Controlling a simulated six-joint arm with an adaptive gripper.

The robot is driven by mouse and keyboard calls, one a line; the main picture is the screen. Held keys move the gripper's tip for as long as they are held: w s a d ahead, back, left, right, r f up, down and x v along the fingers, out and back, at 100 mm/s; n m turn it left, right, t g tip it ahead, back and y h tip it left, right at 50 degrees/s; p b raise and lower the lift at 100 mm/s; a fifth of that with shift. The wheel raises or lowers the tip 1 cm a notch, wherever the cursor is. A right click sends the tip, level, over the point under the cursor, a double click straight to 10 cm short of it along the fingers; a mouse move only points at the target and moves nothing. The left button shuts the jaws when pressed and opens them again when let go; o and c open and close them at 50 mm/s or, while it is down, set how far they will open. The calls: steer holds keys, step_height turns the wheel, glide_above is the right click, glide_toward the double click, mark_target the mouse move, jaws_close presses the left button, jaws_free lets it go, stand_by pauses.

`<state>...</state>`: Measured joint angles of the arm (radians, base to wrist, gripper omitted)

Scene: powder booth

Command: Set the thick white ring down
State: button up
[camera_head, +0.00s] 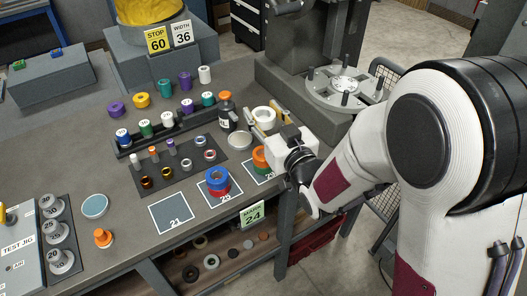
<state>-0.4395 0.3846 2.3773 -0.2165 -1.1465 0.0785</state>
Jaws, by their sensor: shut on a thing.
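The thick white ring (264,114) is between the fingers of my gripper (262,122) at the right part of the bench. My gripper is shut on it. The picture does not clearly show whether the ring touches the bench or hangs above it. My gripper's white body and my arm come in from the right and hide part of the bench behind them.
Stacked rings (217,179) and orange rings (260,157) sit on marked squares. Square 21 (171,215) is empty. A post fixture (345,88) stands behind.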

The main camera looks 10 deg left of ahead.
steer(key=shift+f, duration=0.15)
stand_by(0.3)
steer(key=shift+f, duration=2.85)
steer(key=shift+f, duration=2.1)
steer(key=shift+f, duration=0.15)
steer(key=o, duration=1.3)
steer(key=shift+s+d, duration=0.1)
steer(key=shift+s, duration=0.05)
steer(key=shift+v, duration=2.6)
